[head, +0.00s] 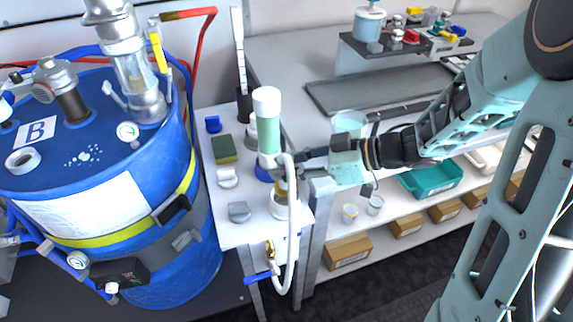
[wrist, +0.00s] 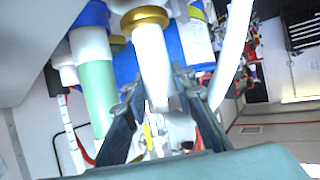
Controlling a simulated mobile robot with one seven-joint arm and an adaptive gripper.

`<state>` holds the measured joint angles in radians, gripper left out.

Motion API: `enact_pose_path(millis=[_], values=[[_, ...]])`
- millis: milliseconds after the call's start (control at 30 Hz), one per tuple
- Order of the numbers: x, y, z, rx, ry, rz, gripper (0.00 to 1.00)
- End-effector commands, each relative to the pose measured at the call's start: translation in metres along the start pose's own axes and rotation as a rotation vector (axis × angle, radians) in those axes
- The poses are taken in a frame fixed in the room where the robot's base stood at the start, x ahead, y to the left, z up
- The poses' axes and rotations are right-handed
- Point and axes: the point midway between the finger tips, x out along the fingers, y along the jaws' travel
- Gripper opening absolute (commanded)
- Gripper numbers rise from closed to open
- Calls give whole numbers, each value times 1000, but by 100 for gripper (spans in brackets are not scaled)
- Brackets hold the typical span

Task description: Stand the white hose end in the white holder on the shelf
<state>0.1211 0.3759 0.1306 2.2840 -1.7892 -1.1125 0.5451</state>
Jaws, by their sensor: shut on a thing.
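The white hose end (wrist: 152,62) is a pale tube with a brass collar; in the wrist view it lies between the two dark fingers of my gripper (wrist: 162,95). In the head view my gripper (head: 300,161) reaches in from the right, shut on the hose end at the shelf's front right. The brass part (head: 281,188) shows just above the white holder (head: 279,208), a short round cup on the white shelf (head: 235,232). The hose end looks roughly upright there. I cannot tell whether its lower tip is inside the holder or just over it.
The white hose (head: 293,225) loops down in front of the shelf to a brass valve (head: 270,250). A green-and-white cylinder (head: 268,130) stands close behind the holder. A large blue drum (head: 130,250) is at left. Small blocks, including a green sponge (head: 225,149), lie on the shelf.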

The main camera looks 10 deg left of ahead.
Motion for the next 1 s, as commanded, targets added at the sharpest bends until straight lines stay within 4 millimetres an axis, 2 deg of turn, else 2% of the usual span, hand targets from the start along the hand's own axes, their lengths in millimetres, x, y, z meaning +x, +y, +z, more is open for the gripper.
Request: enact_pose_path(millis=[167, 600, 1000], values=[[4, 0, 9, -1, 1, 0, 0], [22, 0, 46, -1, 1, 1, 0], [25, 0, 50, -1, 1, 1, 0]])
